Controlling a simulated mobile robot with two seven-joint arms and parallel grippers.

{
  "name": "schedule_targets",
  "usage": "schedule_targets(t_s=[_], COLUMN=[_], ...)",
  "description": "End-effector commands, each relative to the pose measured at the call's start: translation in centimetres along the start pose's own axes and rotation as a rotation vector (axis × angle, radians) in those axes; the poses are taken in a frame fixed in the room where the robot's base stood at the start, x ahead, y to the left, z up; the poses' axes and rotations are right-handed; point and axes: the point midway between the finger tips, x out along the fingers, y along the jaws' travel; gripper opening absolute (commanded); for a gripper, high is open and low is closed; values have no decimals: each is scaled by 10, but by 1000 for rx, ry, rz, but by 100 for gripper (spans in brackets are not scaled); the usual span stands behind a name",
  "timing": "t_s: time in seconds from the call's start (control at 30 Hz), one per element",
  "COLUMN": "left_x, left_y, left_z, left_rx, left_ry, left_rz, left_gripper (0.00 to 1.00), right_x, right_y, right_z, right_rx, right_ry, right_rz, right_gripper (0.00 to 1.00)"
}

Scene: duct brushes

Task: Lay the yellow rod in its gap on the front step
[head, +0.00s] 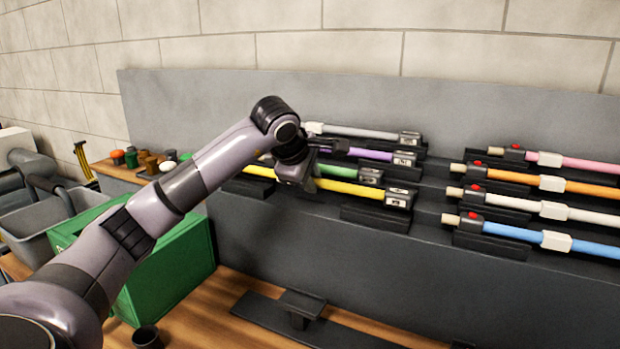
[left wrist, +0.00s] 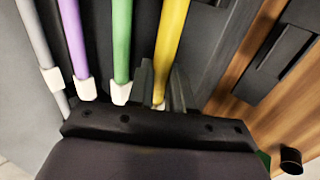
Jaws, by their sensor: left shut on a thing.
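The yellow rod (head: 345,188) lies along the front step on the left side of the stepped rack, in line with the green, purple and white rods behind it. Its grey end block (head: 398,198) is at or just above a black holder (head: 375,216); I cannot tell if it is fully seated. My left gripper (head: 302,184) reaches down over the rod's left part and is shut on it. In the left wrist view the yellow rod (left wrist: 171,45) runs into the jaws (left wrist: 164,98), and the gripper body hides its near end. My right gripper is not in view.
The green rod (head: 345,171) and purple rod (head: 370,155) lie close behind. Pink, orange, white and blue rods (head: 595,249) fill the right side. A green box (head: 170,275) and grey bin (head: 35,222) stand left. A dark stand (head: 300,308) is on the wooden bench below.

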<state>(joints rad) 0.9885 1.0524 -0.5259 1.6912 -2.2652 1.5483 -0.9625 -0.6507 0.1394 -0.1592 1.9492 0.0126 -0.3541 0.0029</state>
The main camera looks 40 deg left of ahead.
Motion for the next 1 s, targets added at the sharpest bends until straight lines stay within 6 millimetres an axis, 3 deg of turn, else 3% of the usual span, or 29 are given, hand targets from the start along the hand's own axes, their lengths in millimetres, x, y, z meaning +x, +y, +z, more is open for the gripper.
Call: schedule_targets(t_s=[1.0], left_x=[16], left_y=[-14], left_z=[0], left_rx=[0], left_ry=[1], left_rz=[1], left_gripper=[0], right_x=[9], right_y=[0], right_z=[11], right_rx=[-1], right_ry=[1], right_rz=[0], right_gripper=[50])
